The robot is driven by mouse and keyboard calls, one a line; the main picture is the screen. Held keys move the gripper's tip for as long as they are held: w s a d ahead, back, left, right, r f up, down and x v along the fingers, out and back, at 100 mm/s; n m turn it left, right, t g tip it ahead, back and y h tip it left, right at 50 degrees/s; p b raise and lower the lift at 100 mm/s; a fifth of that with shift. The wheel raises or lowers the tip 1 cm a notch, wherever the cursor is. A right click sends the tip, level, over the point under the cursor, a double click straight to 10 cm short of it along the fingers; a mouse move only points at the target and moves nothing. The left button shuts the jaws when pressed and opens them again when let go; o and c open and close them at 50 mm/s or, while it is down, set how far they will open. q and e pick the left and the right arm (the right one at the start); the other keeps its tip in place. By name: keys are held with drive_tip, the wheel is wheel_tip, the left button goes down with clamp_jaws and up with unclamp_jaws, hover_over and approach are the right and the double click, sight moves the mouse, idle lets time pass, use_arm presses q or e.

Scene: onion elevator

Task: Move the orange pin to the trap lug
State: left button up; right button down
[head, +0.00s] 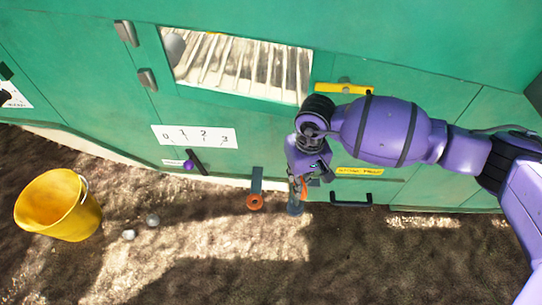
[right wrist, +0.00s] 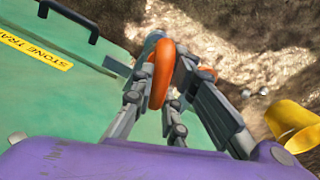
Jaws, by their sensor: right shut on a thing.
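My right gripper (head: 298,188) is low in front of the green machine wall and is shut on an orange ring-shaped piece, the orange pin (right wrist: 162,72). Only a bit of this orange shows in the head view (head: 304,187). A blue-grey lug (head: 296,207) shows just below the gripper; its rounded end is beyond the ring in the right wrist view (right wrist: 153,40). I cannot tell whether pin and lug touch. A second orange ring (head: 255,202) hangs at a grey bracket (head: 257,178) to the left. My left gripper is not in view.
A yellow STONE TRAP label (head: 360,171) and black handle (head: 350,200) are right of the gripper. A dark lever with a purple knob (head: 189,164) is left, below a number plate (head: 195,136). A yellow bucket (head: 58,205) and stones (head: 152,220) are on open dirt.

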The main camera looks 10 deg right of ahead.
drive_tip(key=shift+f+b, duration=1.45)
drive_tip(key=shift+f, duration=1)
drive_tip(key=c, duration=1.7)
unclamp_jaws()
drive_tip(key=shift+o, duration=0.2)
wheel_tip(320, 180, up, 8)
drive_tip(key=shift+d+f, duration=0.15)
drive_tip(key=shift+f, duration=0.1)
